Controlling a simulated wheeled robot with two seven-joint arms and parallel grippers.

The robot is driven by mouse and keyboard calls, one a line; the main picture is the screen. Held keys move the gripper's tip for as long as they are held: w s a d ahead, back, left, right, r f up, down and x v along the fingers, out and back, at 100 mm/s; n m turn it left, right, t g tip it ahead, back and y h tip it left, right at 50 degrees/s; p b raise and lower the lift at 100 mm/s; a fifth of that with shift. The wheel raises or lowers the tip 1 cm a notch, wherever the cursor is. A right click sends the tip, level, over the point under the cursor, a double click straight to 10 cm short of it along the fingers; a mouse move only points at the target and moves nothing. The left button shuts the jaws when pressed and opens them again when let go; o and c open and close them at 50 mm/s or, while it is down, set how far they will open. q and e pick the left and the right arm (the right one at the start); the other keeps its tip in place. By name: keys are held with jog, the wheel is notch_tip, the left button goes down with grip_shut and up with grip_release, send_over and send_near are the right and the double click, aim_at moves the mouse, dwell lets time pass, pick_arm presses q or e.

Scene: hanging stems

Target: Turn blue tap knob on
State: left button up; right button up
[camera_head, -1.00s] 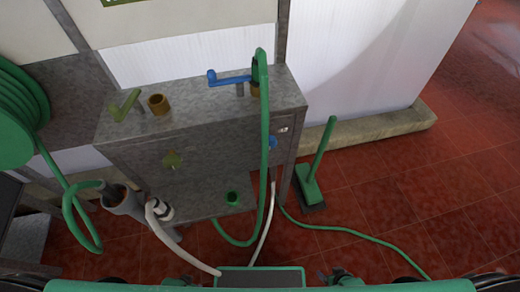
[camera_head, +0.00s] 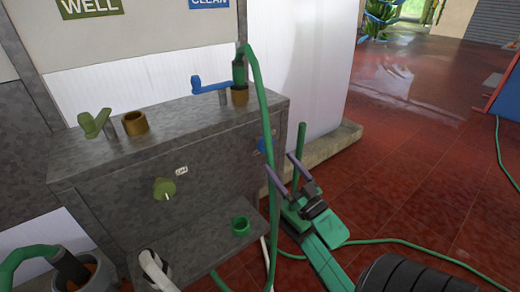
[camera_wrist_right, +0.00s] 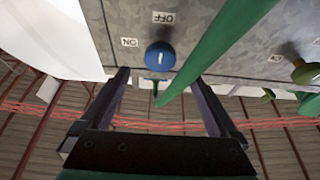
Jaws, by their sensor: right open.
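The blue tap knob (camera_head: 262,146) is on the right part of the grey metal box's front, partly hidden by a green hose. In the right wrist view the round blue knob (camera_wrist_right: 160,57) has a short white mark, with an "OFF" label (camera_wrist_right: 164,17) above it and an "ON" label (camera_wrist_right: 129,42) to its left. My right gripper (camera_head: 281,163) is open and empty, its fingers pointing toward the box just short of the knob. In the wrist view the fingers (camera_wrist_right: 161,78) stand either side of the knob, apart from it. My left gripper is out of view.
An olive knob (camera_head: 164,188) is on the box's left front. A blue lever (camera_head: 210,85) is on top. Red floor (camera_head: 400,190) is open at right.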

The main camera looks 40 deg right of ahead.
aim_at(268, 149)
jog(key=x, duration=0.8)
jog(key=shift+w, duration=0.35)
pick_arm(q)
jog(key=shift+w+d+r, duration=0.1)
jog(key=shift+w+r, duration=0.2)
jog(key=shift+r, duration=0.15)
pick_arm(e)
jog(key=c, duration=1.3)
jog(key=shift+c, duration=0.3)
